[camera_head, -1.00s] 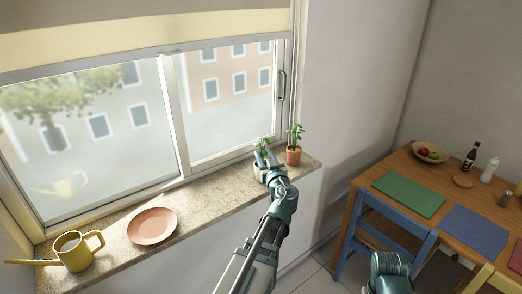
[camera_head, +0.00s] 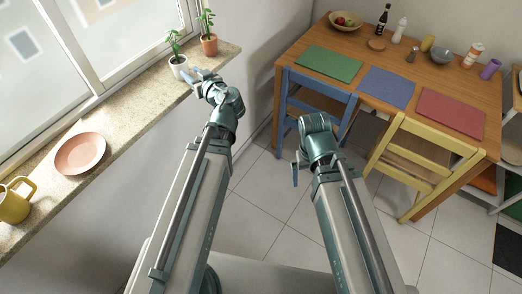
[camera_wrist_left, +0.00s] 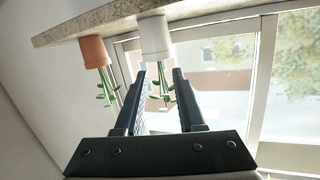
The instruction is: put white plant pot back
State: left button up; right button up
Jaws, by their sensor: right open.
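The white plant pot (camera_head: 179,69) holds a green plant and stands upright on the stone window sill (camera_head: 128,102), beside the window. In the left wrist view, which is upside down, the white pot (camera_wrist_left: 155,36) shows just beyond my fingertips. My left gripper (camera_head: 193,76) is open and empty, just to the right of the pot in the head view. Its two fingers are spread apart in the left wrist view (camera_wrist_left: 160,72), with the plant's leaves showing between them. My right gripper (camera_head: 297,172) is open and empty over the floor, away from the sill.
A terracotta pot with a plant (camera_head: 209,44) stands close by on the sill. A pink plate (camera_head: 80,153) and a yellow watering can (camera_head: 14,202) are further left on the sill. A wooden table (camera_head: 400,75) with coloured mats and chairs stands at right.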

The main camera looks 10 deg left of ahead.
pick_arm(q)
jog(key=s+d+f+m+g+h, duration=0.2)
jog(key=s+d+f+g+h, duration=0.1)
jog(key=d+f, duration=0.3)
jog(key=s+d+f+m+g+h, duration=0.2)
jog(key=s+d+f+m, duration=0.15)
jog(key=d+f, duration=0.25)
jog(key=s+d+f+m+g+h, duration=0.3)
jog(key=s+d, duration=0.3)
jog(key=d, duration=0.2)
jog(key=s+d+f+m+g+h, duration=0.2)
jog(key=s+d+f+m, duration=0.1)
jog(key=s+d, duration=0.3)
jog(key=shift+d+m+g+h, duration=0.4)
jog(key=shift+d+m, duration=0.15)
jog(key=shift+d, duration=0.35)
jog(key=shift+r+p, duration=0.2)
jog(key=shift+p, duration=0.1)
